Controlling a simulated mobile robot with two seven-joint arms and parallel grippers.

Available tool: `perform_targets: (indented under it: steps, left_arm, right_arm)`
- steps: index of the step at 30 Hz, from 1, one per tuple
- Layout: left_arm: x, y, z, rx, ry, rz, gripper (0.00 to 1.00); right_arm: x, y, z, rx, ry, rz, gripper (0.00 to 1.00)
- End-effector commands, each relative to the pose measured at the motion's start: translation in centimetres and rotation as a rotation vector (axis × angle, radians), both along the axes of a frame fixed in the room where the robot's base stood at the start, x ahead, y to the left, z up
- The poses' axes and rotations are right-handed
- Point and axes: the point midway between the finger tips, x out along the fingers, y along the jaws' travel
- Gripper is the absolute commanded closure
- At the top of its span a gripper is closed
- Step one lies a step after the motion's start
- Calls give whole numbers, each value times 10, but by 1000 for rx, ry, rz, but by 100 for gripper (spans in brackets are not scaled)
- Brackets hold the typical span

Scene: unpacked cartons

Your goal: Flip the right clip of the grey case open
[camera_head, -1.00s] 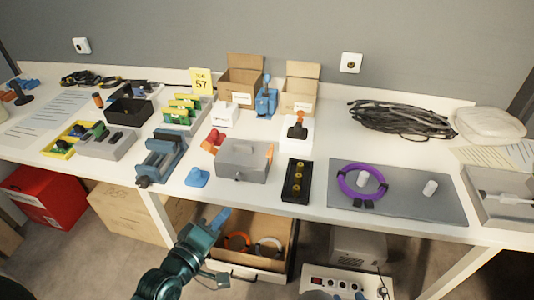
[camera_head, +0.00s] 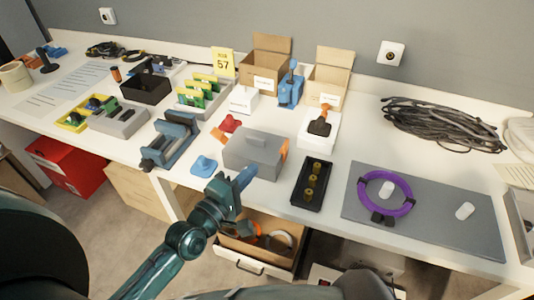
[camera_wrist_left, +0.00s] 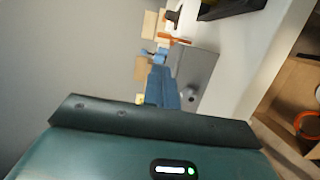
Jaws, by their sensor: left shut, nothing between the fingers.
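The grey case (camera_head: 254,154) stands closed near the table's front edge, with a handle on its lid. Its right clip (camera_head: 283,149) is orange and lies close along the case's right side; its exact angle is hard to tell. The orange left clip (camera_head: 218,135) sticks outward from the left side. My left gripper (camera_head: 244,178) is shut and empty, with its blue fingertips just in front of the case; I cannot tell whether they touch. In the left wrist view the fingers (camera_wrist_left: 162,88) overlap the case (camera_wrist_left: 194,72), and the right clip (camera_wrist_left: 174,40) shows beyond. My right gripper is out of view.
A black tray with brass-coloured pieces (camera_head: 313,184) stands close to the case's right. A blue piece (camera_head: 204,166) and a blue vise (camera_head: 172,140) are at left. A white joystick box (camera_head: 318,131) stands behind right. An open drawer (camera_head: 262,255) is below.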

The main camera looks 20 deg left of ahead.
Motion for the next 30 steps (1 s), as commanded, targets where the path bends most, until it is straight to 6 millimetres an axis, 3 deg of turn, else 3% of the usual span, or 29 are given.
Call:
perform_targets:
  steps: [15,21,30]
  left_arm:
    - [79,-23,1,-1,-2,0,100]
    - [92,-27,0,0,0,0,100]
    - [93,-27,0,0,0,-1,100]
  right_arm:
    - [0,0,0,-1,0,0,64]
    - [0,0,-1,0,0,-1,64]
    - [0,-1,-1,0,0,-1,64]
